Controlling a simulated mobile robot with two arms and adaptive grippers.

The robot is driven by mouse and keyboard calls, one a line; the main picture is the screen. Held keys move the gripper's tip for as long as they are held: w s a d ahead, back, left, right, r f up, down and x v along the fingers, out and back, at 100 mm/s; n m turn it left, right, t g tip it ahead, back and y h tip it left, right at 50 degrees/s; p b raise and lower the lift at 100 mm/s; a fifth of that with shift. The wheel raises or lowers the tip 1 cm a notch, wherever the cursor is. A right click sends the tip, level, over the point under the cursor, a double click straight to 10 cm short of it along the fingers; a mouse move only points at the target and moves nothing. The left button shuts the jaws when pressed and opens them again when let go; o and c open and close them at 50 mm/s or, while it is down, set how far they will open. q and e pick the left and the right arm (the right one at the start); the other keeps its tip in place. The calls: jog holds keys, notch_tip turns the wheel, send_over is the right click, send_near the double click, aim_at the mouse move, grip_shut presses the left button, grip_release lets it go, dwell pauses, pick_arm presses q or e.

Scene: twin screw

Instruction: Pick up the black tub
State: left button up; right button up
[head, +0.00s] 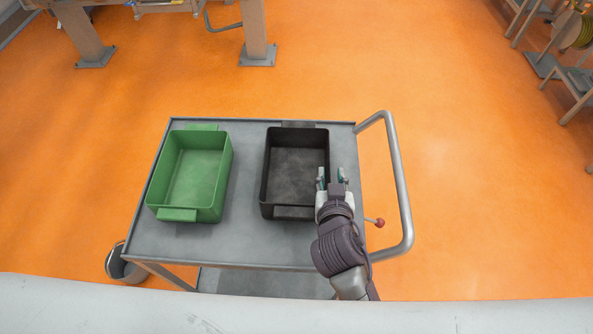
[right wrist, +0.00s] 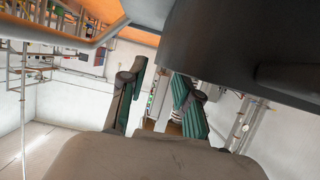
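The black tub (head: 296,163) sits upright and empty on the grey cart top, right of the green tub. My right gripper (head: 332,174) is at the tub's right side, near its front right corner. In the head view its fingers overlap the right wall. In the right wrist view the two fingers (right wrist: 160,80) are apart with nothing between them, and the dark underside and side of the black tub (right wrist: 240,45) fill the upper right. I cannot tell whether a finger touches the tub. My left gripper is not in view.
The green tub (head: 194,172) stands on the left of the cart (head: 247,240). The cart's curved handle (head: 392,170) rises on the right, with a red-knobbed lever (head: 379,222) near my wrist. A gap of bare cart top separates the tubs. Orange floor surrounds the cart.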

jog(key=shift+w+p, duration=0.35)
jog(key=shift+w, duration=0.35)
jog(key=x, duration=0.4)
jog(key=shift+f+p, duration=0.1)
jog(key=shift+p, duration=0.3)
jog(key=shift+s, duration=0.1)
jog(key=shift+c, duration=0.8)
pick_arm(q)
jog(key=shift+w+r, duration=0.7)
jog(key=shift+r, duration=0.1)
pick_arm(e)
grip_shut()
